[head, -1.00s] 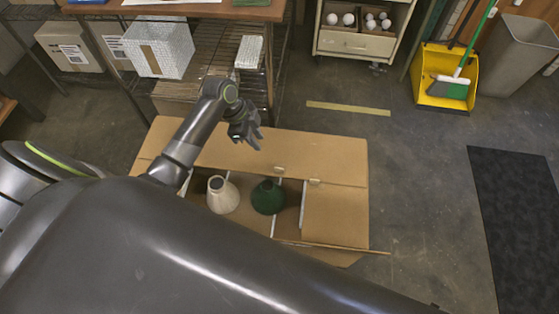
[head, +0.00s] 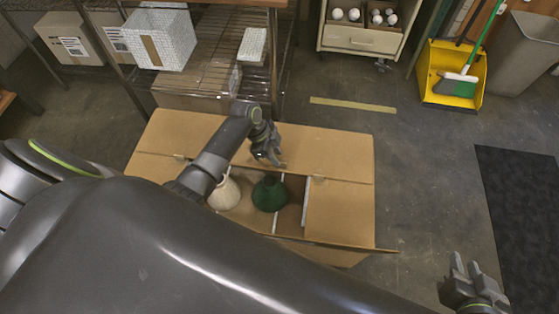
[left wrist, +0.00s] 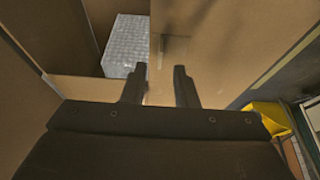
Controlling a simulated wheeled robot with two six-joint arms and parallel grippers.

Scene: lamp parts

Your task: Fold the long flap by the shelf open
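A cardboard box (head: 340,215) stands open-topped on the floor in front of the shelf. Its long flap by the shelf (head: 320,150) lies roughly flat, seemingly over the far part of the box, with its near edge beside the opening. My left gripper (head: 272,160) is at that near edge, pointing down; whether it touches is unclear. In the left wrist view its fingers (left wrist: 159,85) are apart, with bare cardboard (left wrist: 220,50) beyond. A white lampshade (head: 224,193), partly hidden by my left arm, and a green lampshade (head: 269,193) sit inside. My right gripper (head: 462,272) is open and empty at lower right.
A wire shelf (head: 205,60) holding boxes stands just behind the box. A yellow dustpan (head: 432,72), a grey bin (head: 525,55) and a dark mat (head: 515,210) are to the right. Floor between box and mat is clear.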

